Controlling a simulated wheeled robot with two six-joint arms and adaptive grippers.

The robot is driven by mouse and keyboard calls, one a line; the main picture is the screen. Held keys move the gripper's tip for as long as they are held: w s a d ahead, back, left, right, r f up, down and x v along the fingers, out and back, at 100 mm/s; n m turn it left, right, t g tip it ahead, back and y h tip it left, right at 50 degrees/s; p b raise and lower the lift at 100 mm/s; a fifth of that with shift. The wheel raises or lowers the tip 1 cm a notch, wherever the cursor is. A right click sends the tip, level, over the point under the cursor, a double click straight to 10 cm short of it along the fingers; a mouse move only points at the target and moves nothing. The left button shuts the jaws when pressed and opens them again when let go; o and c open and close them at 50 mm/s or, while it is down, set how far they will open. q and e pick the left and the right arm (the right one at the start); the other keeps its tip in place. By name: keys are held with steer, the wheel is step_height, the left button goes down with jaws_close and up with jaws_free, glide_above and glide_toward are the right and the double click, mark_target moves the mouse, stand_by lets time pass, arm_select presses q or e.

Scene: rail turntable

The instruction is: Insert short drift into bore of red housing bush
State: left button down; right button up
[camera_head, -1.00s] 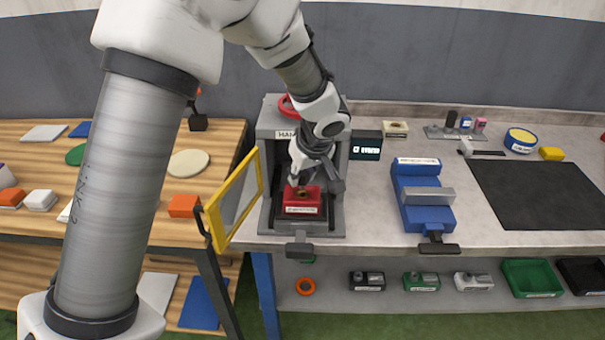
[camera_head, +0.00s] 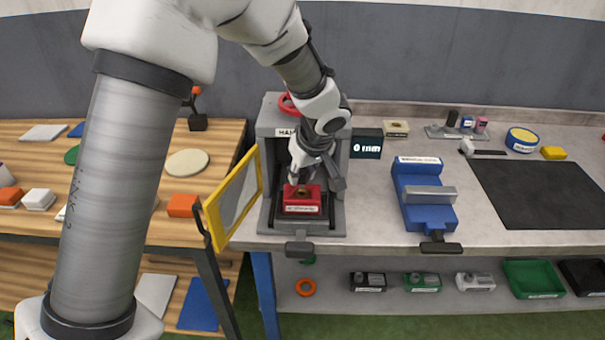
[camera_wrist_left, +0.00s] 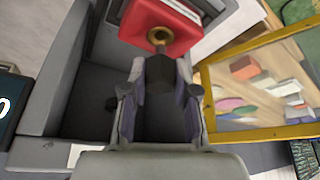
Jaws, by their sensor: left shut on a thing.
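The red housing (camera_head: 301,202) sits on the bed of a grey press, its label facing front. Its brass-coloured bush (camera_wrist_left: 159,35) has a round bore and shows in the left wrist view. My left gripper (camera_head: 303,180) is inside the press frame, just above the housing. In the left wrist view my left gripper (camera_wrist_left: 161,75) is shut on a dark piece, likely the short drift (camera_wrist_left: 160,70), whose end is at or close to the bush. The fingers hide most of it, so I cannot tell whether it is inside the bore. My right gripper is not in view.
The press's yellow-framed guard (camera_head: 232,197) stands open on the left. A display (camera_head: 367,145) stands right of the press. A blue vice (camera_head: 423,200) and a black mat (camera_head: 545,194) lie farther right. Bare bench (camera_head: 368,205) lies between press and vice.

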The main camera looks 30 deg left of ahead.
mark_target(303, 182)
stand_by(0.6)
arm_select(q)
steer(key=shift+b, duration=0.3)
steer(key=shift+f, duration=0.15)
steer(key=shift+f+b, duration=0.25)
steer(key=shift+b, duration=0.25)
steer(key=shift+f+b, duration=1.15)
steer(key=shift+b, duration=0.2)
steer(key=shift+r, duration=0.15)
steer(key=shift+r+p, duration=0.85)
steer(key=shift+r, duration=0.25)
